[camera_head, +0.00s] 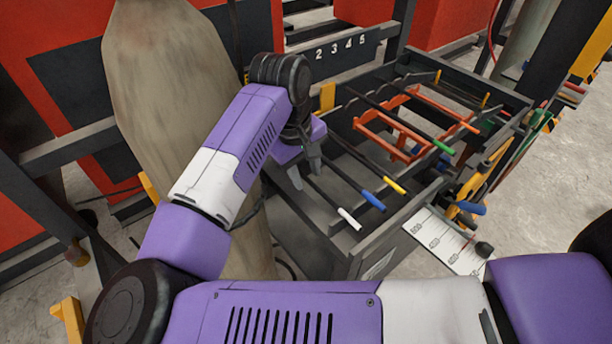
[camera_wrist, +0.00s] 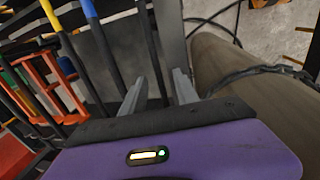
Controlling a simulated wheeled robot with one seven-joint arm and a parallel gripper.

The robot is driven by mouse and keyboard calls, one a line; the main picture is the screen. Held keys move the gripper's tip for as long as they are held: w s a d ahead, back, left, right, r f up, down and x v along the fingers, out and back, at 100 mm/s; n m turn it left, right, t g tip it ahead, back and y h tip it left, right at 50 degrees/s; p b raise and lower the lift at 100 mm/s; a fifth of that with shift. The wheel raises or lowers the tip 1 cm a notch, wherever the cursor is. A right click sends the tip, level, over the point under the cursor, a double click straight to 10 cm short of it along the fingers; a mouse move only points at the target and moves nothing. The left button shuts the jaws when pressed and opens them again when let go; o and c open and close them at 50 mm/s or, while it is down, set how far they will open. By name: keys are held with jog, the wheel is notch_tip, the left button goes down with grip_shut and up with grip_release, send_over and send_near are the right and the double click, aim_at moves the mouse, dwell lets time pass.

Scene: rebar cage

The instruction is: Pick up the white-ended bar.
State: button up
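The white-ended bar is a thin dark rod with a white tip (camera_head: 349,218), the leftmost of several bars in the grey open rack. My gripper (camera_head: 305,173) points down over this bar, back from its white tip. In the wrist view the gripper (camera_wrist: 158,92) has its two grey fingers apart, with the dark shaft of a bar (camera_wrist: 151,45) running between their lines. The white tip is not visible in the wrist view. I cannot tell whether the fingertips are level with the bar or still above it.
A blue-ended bar (camera_head: 373,201) and a yellow-ended bar (camera_head: 395,186) lie to the right, then a green-ended one (camera_head: 442,147). An orange frame (camera_head: 390,133) sits among them. The grey rack wall (camera_head: 330,262) is near, and a large tan column (camera_head: 180,90) stands left.

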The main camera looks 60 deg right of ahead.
jog(key=shift+c, duration=0.3)
grip_shut()
dwell(1.1)
